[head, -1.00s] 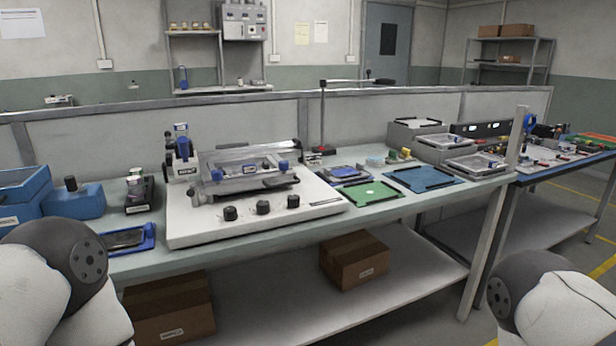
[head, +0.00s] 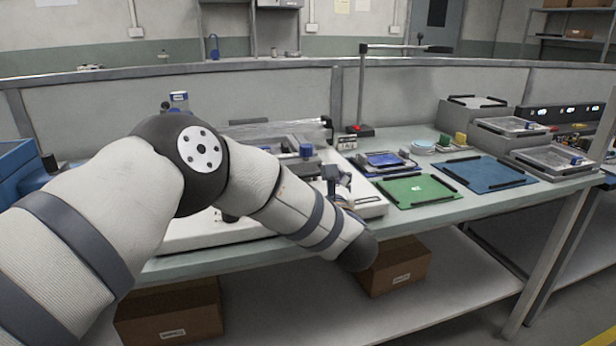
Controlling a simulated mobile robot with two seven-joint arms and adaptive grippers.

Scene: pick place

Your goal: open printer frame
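The printer has a white base (head: 205,238) and stands on the bench at centre left. Its grey frame (head: 290,132) lies low over the base, with a blue knob (head: 306,151) on its near right side. My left arm crosses in front of the printer and hides much of the frame and base. My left gripper (head: 337,178) seems to be the small dark part above the base's right side, close to the frame's near right corner. Its fingers are too small and partly hidden to judge. My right gripper is not in view.
A green mat (head: 418,190) and a blue mat (head: 485,172) lie right of the printer. A lamp post (head: 361,90) with an arm stands behind. Grey trays (head: 552,158) are at the right. Blue bins (head: 18,168) stand at the left.

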